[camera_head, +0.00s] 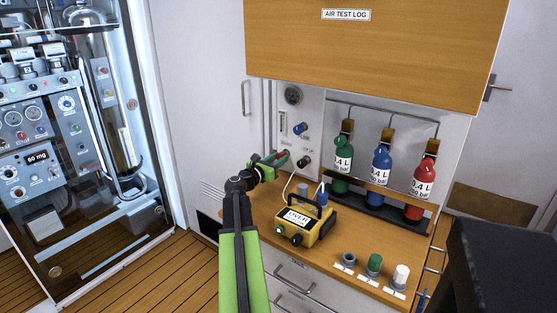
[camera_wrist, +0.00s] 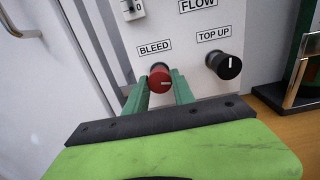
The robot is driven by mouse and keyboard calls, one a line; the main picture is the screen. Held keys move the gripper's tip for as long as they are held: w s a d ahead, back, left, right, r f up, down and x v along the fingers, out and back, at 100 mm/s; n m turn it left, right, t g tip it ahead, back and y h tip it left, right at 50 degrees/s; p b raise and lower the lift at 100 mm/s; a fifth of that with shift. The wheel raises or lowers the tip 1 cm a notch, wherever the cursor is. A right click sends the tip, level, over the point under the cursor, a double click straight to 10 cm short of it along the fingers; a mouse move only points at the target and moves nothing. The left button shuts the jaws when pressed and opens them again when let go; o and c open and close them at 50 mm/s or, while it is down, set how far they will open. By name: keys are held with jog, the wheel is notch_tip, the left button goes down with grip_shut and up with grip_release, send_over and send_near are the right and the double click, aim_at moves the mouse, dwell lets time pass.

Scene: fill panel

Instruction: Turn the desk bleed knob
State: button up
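The red bleed knob (camera_wrist: 160,79) sits on the white panel under the BLEED label (camera_wrist: 154,47) in the wrist view. Its white mark lies roughly level. My gripper (camera_wrist: 161,84) points at the panel, with one green finger on each side of the knob. The fingers are about a knob's width apart. I cannot tell whether they press on it or leave a thin gap. In the head view my gripper (camera_head: 279,161) is at the lower left of the panel, and its fingers mostly hide the knob.
The black top-up knob (camera_wrist: 226,65) is close on the right. Below are the wooden desk top (camera_head: 336,253) and a yellow meter (camera_head: 304,224) with a cable. Green, blue and red bottles (camera_head: 381,175) stand on the right. A wooden cabinet (camera_head: 372,50) overhangs the desk.

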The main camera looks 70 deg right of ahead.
grip_shut()
jog(key=shift+m, duration=1.6)
jog(key=o, duration=0.7)
grip_release()
jog(key=v, duration=1.7)
jog(key=shift+a, duration=0.25)
